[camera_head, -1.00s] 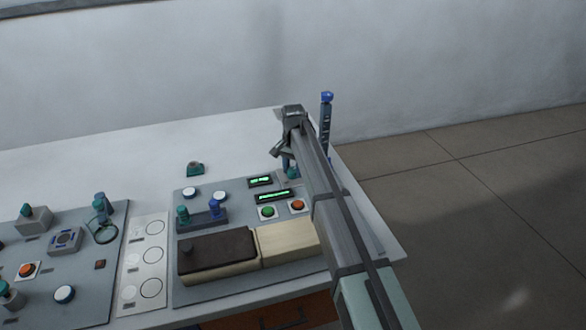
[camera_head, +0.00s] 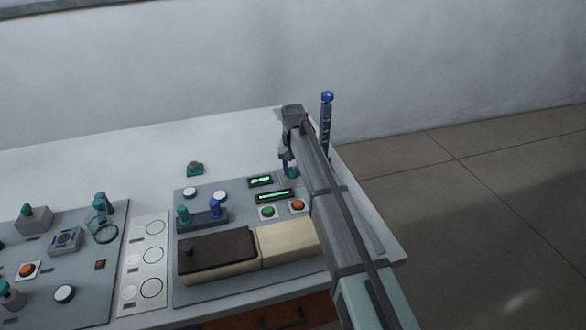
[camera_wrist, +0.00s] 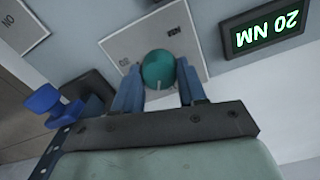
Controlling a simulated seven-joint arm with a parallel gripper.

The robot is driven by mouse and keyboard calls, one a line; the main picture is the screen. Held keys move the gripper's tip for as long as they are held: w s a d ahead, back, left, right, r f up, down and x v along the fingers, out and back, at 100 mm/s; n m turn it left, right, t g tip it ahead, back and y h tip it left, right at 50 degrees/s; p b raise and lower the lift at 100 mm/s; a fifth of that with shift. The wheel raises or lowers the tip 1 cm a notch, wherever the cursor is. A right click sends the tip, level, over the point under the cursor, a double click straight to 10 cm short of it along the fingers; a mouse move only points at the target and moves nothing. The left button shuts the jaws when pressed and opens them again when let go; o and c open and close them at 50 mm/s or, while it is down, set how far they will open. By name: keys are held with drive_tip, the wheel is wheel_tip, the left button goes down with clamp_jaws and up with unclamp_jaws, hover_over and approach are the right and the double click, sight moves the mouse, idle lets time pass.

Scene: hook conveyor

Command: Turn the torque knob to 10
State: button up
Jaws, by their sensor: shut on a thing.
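The torque knob (camera_wrist: 158,68) is a round teal knob with a pale pointer line, on a light square plate (camera_wrist: 120,47) in the wrist view. My gripper (camera_wrist: 158,92) is shut on the knob, with one blue finger on each side of it. In the head view my gripper (camera_head: 288,168) reaches down at the knob at the panel's back right, and my arm hides part of it. The torque display (camera_wrist: 268,28) reads 20 NM, upside down in the wrist view. It also shows in the head view (camera_head: 260,181), too small to read surely.
A second green display (camera_head: 273,197) lies in front, with a green button (camera_head: 267,212) and an orange button (camera_head: 298,205) near it. A blue-topped post (camera_head: 326,120) stands right behind my arm. The table's back left is mostly clear.

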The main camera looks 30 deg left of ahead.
sight(292, 169)
drive_tip(key=n, duration=0.5)
drive_tip(key=shift+n, duration=0.4)
idle(0.3)
drive_tip(key=o, duration=1.1)
drive_tip(key=shift+c, duration=0.2)
drive_tip(key=shift+r, duration=0.1)
wheel_tip(292, 169, up, 14)
drive_tip(key=shift+f, duration=0.2)
